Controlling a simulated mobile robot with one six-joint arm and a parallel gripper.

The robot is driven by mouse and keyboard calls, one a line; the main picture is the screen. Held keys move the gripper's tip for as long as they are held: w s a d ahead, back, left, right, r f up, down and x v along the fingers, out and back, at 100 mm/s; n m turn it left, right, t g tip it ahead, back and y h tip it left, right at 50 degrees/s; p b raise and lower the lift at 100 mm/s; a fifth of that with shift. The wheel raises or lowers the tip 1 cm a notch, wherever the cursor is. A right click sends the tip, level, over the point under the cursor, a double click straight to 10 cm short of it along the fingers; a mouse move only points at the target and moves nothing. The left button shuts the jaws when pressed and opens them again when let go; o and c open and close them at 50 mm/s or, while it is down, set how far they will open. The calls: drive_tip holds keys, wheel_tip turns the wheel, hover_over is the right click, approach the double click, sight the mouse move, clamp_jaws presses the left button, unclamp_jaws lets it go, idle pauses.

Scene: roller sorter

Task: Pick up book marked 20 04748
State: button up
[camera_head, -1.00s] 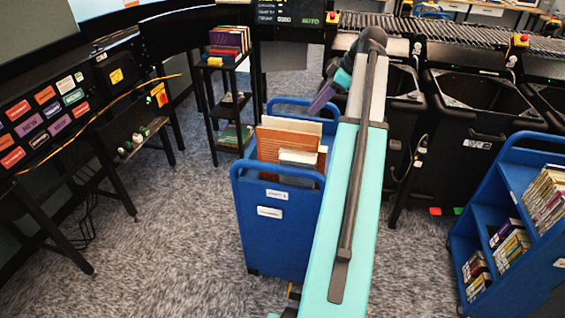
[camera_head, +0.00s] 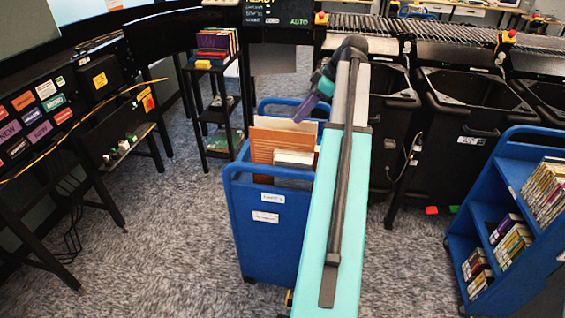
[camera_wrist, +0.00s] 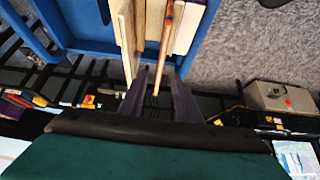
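No label reading 20 04748 is legible, so I cannot tell which book bears it. Several books stand upright in a blue cart (camera_head: 262,235), among them an orange-brown book (camera_head: 262,148) and a pale-covered book (camera_head: 292,158) in front. My gripper (camera_head: 299,118) hangs over the cart's right side, close to the books. In the wrist view my gripper (camera_wrist: 160,98) has its two purple fingers apart. The thin edge of the orange-brown book (camera_wrist: 167,38) points into the gap between them, with pale books on either side. I cannot tell whether the fingers touch any book.
A blue shelf cart (camera_head: 484,215) with books stands at right. Black sorter bins (camera_head: 475,100) line the back right. A black rack with books (camera_head: 213,105) stands behind the cart. Black sorting units (camera_head: 35,125) line the left. Carpet is clear at front left.

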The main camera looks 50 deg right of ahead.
sight(282, 138)
drive_tip(key=shift+p+x, duration=0.8)
drive_tip(key=shift+x, duration=3.15)
drive_tip(key=shift+f, duration=0.1)
drive_tip(key=shift+s+p+x, duration=0.2)
drive_tip(key=shift+p+x, duration=0.7)
drive_tip(key=shift+x, duration=1.7)
clamp_jaws()
